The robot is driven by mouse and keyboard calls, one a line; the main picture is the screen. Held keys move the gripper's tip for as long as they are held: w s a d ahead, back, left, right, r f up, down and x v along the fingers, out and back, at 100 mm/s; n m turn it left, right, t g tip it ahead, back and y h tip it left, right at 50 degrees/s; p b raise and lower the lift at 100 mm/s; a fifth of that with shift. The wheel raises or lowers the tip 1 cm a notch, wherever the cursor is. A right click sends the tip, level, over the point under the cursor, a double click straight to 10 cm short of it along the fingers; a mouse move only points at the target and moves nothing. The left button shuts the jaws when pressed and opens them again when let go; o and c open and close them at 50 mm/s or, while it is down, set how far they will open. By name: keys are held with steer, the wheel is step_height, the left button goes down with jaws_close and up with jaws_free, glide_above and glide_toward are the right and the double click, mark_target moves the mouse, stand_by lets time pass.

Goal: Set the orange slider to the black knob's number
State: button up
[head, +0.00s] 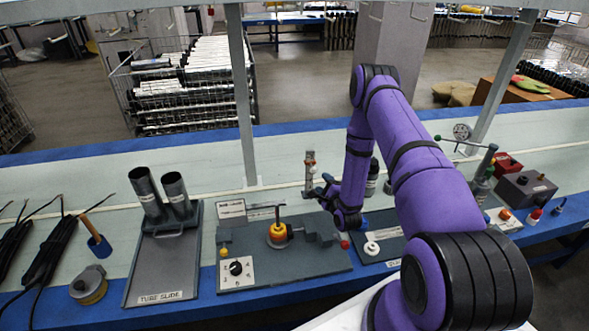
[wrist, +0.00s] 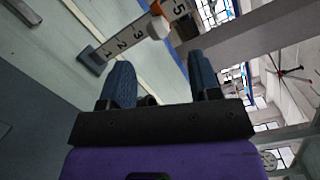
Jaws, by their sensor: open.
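The black knob (head: 236,268) sits on a white numbered plate at the front left of a grey board; its pointer is too small to read. An upright grey post with a number scale (head: 310,172) stands behind the board. My gripper (head: 325,190) is open and empty just right of the post. In the wrist view its blue fingers (wrist: 161,72) are apart, below the slider.
The grey board (head: 300,273) also carries a yellow and orange piece (head: 278,232) with a bar on top. A tube slide tray (head: 160,268) with two dark tubes stands left. A grey box (head: 525,188) and small coloured parts stand right. The bench behind the post is mostly clear.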

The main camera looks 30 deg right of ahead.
mark_target(312, 167)
steer(key=w, duration=0.7)
steer(key=w+d, duration=0.1)
steer(key=w, duration=0.2)
steer(key=shift+w+f, duration=0.1)
steer(key=shift+w, duration=0.25)
